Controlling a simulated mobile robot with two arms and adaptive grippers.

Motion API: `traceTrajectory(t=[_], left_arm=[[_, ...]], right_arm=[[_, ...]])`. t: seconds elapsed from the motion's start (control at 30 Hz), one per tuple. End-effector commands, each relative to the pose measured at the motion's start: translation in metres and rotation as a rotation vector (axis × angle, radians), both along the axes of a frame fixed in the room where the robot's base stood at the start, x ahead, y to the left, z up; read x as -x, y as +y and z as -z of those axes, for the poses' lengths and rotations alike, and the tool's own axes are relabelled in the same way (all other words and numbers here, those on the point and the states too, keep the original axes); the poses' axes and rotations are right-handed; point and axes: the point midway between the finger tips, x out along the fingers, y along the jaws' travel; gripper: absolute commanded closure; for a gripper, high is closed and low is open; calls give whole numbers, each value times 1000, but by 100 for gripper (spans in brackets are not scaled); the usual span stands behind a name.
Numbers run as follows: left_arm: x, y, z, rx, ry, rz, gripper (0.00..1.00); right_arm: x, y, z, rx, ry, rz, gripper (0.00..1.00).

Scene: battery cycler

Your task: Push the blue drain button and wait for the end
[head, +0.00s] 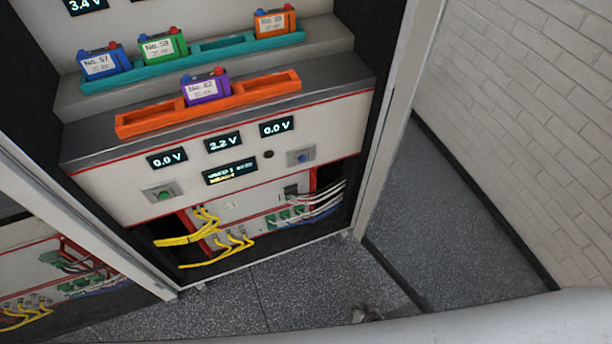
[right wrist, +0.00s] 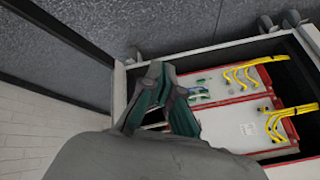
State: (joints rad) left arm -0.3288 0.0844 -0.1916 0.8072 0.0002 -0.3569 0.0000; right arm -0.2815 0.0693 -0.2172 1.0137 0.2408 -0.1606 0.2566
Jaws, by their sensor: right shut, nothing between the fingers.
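The blue drain button (head: 301,157) sits on a pale square plate at the right of the cabinet's white front panel, below a display reading 0.0 V. My right gripper (head: 366,313) shows only as a small dark tip low in the head view, below and to the right of the button and clear of it. In the right wrist view my right gripper (right wrist: 160,78) is shut and empty, in front of the cabinet's lower edge. The button is not visible in that view. My left gripper is not in view.
A green button (head: 162,194) is at the panel's left. A purple battery (head: 205,88) stands in the orange tray (head: 150,122); three more stand in the teal tray (head: 224,44). Yellow cables (head: 185,240) hang below. A brick wall (head: 540,110) is right; floor between is clear.

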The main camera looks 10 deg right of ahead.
Motion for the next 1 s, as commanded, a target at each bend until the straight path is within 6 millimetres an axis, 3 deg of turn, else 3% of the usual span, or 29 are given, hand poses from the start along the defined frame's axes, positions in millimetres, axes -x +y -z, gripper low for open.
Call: traceTrajectory(t=[0.03, 0.1, 0.2, 0.33, 0.5, 0.6, 0.73, 1.0], left_arm=[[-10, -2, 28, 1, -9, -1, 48], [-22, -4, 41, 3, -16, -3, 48], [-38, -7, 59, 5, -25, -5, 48], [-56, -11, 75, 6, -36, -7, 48], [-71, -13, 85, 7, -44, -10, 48], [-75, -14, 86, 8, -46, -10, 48], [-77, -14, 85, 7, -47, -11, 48], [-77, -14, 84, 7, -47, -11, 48]], right_arm=[[-40, 13, 1, -88, -89, 77, 100], [-88, 29, -26, -225, -196, 181, 100], [-143, 48, -74, -443, -335, 310, 100], [-189, 63, -143, -726, -474, 426, 100], [-213, 70, -216, -1011, -575, 499, 100], [-216, 71, -241, -1107, -599, 514, 100], [-217, 71, -256, -1157, -609, 521, 100], [-217, 71, -258, -1157, -609, 522, 100]])
